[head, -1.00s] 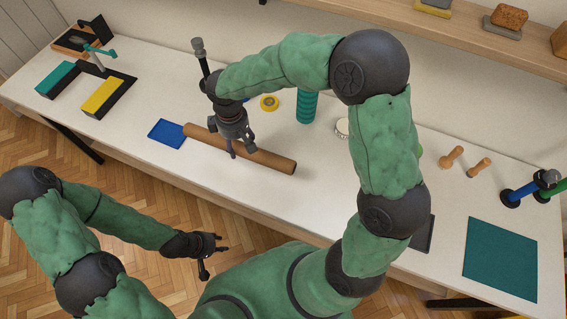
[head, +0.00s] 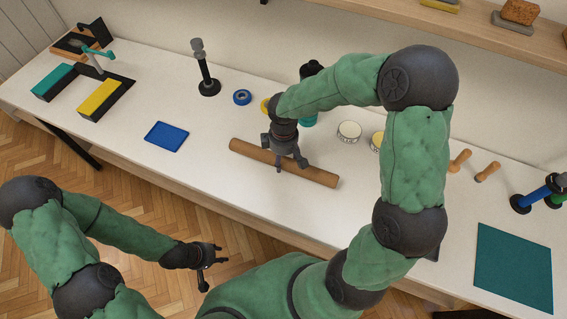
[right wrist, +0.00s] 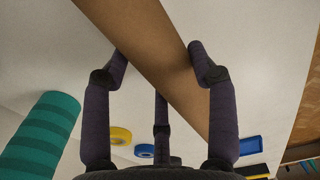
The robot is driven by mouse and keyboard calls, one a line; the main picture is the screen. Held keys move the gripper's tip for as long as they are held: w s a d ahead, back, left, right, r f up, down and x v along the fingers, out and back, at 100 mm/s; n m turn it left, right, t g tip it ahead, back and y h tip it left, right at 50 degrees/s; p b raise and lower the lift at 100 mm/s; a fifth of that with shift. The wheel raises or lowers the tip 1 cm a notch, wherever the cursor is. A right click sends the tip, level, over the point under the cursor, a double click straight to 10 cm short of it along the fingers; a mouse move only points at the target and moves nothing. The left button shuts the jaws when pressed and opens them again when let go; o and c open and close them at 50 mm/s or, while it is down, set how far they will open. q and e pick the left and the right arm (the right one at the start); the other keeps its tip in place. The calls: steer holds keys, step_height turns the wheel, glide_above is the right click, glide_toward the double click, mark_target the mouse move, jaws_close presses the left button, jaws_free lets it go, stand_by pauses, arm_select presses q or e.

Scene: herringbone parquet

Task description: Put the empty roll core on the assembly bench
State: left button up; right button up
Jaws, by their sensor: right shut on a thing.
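The brown cardboard roll core (head: 320,177) lies lengthwise across my right gripper's fingers, above or on the white bench top (head: 215,185); I cannot tell whether it touches the bench. My right gripper (head: 285,160) is shut on the core near its middle and hides part of it. The right wrist view shows the core (right wrist: 150,35) running diagonally between the fingers of the gripper (right wrist: 158,55). My left gripper (head: 212,262) is open and empty, in front of the bench over the parquet.
A blue mat (head: 166,137) lies left of the core and a teal mat (head: 513,268) far right. A black post stand (head: 207,75), blue tape ring (head: 242,97), round tins (head: 349,132) and wooden pegs (head: 487,172) stand behind. A shelf (head: 450,30) overhangs the back.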

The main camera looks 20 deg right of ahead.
mark_target(284, 163)
steer(key=shift+f+b, duration=0.65)
steer(key=shift+f, duration=0.9)
steer(key=shift+f, duration=0.2)
steer(key=o, duration=1.1)
steer(key=shift+o, duration=0.2)
steer(key=shift+r, duration=0.1)
step_height(284, 163, up, 12)
steer(key=p, duration=0.4)
steer(key=shift+r, duration=0.1)
